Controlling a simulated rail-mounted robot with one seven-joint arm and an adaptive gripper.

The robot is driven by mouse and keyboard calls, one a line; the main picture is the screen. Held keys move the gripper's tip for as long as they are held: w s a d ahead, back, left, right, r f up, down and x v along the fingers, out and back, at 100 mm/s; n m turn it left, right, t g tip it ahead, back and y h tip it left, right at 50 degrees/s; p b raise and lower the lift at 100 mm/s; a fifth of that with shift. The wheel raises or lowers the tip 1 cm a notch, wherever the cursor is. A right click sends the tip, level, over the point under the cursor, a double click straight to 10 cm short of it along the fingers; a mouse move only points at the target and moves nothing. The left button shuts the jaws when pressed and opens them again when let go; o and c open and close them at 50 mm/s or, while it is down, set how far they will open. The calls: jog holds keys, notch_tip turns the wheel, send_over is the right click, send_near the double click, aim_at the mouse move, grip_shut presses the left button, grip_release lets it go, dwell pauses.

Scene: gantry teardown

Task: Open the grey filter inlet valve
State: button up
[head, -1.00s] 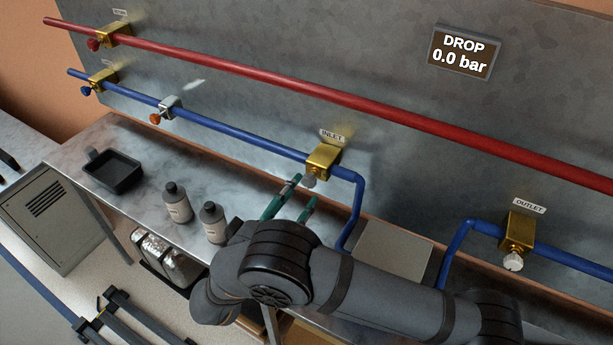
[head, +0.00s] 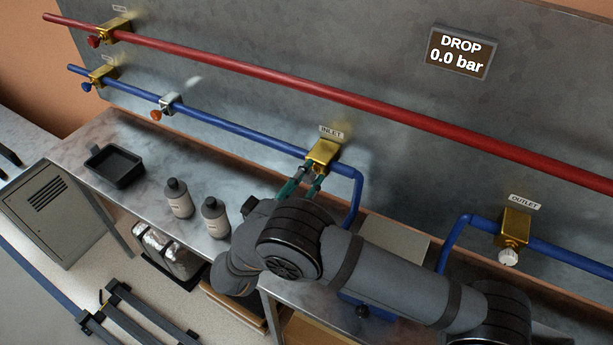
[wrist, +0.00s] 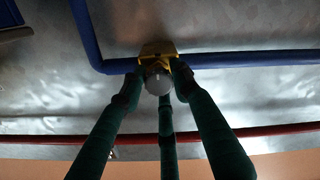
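The inlet valve is a brass block (head: 323,153) on the blue pipe, under the INLET label. Its grey round knob (wrist: 158,84) faces my gripper in the wrist view, with a small pale mark on it. My gripper (head: 305,180) has green fingers, which reach up to the valve from below. In the wrist view the gripper (wrist: 157,82) has a fingertip on each side of the knob, and a third green finger shows below it. The fingers look spread around the knob; firm contact is not visible. In the head view the fingers mostly hide the knob.
A display (head: 461,52) reads DROP 0.0 bar. The outlet valve (head: 515,228) with a white knob is at right. A red pipe (head: 400,107) runs above. Two bottles (head: 179,198) and a black tray (head: 115,166) stand on the bench. A blue pipe bend (head: 357,192) drops close beside my gripper.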

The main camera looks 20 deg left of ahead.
jog(key=c, duration=0.6)
jog(key=shift+a, duration=0.1)
jog(key=shift+c, duration=0.2)
jog(key=shift+n, duration=0.3)
jog(key=n+b, duration=0.1)
jog(key=n, duration=0.2)
jog(key=shift+a, duration=0.1)
jog(key=n, duration=0.9)
jog(key=shift+f+n, duration=0.1)
jog(key=shift+n, duration=0.2)
jog(key=n+p, duration=0.1)
jog(key=n, duration=0.3)
jog(key=shift+f+n, duration=0.15)
jog(key=shift+n, duration=0.25)
jog(key=shift+c, duration=0.2)
jog(key=shift+s, duration=0.1)
